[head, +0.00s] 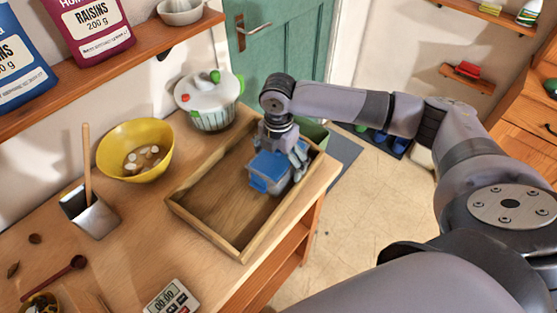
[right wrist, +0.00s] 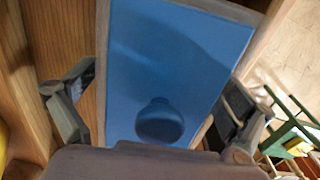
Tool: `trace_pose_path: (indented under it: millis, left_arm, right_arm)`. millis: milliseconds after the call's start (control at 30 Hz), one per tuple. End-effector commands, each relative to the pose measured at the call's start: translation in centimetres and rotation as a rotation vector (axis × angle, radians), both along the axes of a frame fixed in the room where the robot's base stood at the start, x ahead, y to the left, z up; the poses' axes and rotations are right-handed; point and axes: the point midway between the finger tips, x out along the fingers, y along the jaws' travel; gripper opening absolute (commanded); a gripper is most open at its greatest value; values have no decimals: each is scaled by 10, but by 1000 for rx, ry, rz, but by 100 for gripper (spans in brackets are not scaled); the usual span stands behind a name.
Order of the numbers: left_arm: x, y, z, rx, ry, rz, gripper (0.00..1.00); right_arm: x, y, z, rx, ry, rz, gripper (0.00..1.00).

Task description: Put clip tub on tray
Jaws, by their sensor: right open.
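The clip tub (head: 268,184), a clear-sided box with a blue lid, sits inside the wooden tray (head: 222,205), towards its right side. My right gripper (head: 281,150) is directly above the tub with its fingers spread. In the right wrist view the blue lid (right wrist: 175,60) fills the middle, with a dark round shape near its lower end. The open fingers of my right gripper (right wrist: 155,112) are on either side of the lid. The tub's underside is hidden. My left gripper does not show.
A white lidded pot (head: 210,100) stands behind the tray, a yellow bowl (head: 135,150) to its left. A metal holder with a wooden handle (head: 88,165), a timer (head: 172,300) and a dark spoon (head: 60,277) are on the counter. The tray's left half is empty.

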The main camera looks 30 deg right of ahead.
Motion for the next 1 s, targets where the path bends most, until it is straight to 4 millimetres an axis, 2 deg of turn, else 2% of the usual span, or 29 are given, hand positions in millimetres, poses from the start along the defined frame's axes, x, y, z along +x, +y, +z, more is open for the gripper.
trace_pose_path:
  millis: [233, 367, 467, 800, 1000]
  left_arm:
    - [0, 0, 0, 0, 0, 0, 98]
    - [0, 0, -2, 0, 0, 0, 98]
    - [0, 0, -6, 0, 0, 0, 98]
    - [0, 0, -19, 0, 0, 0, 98]
    - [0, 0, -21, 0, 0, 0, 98]
  right_arm:
    - [0, 0, 0, 0, 0, 0, 100]
    - [1, 0, 8, -1, -3, 0, 100]
    - [1, 0, 22, 1, -4, -1, 100]
    - [1, 0, 94, 1, -4, -1, 100]
    - [0, 0, 118, 0, -1, 0, 100]
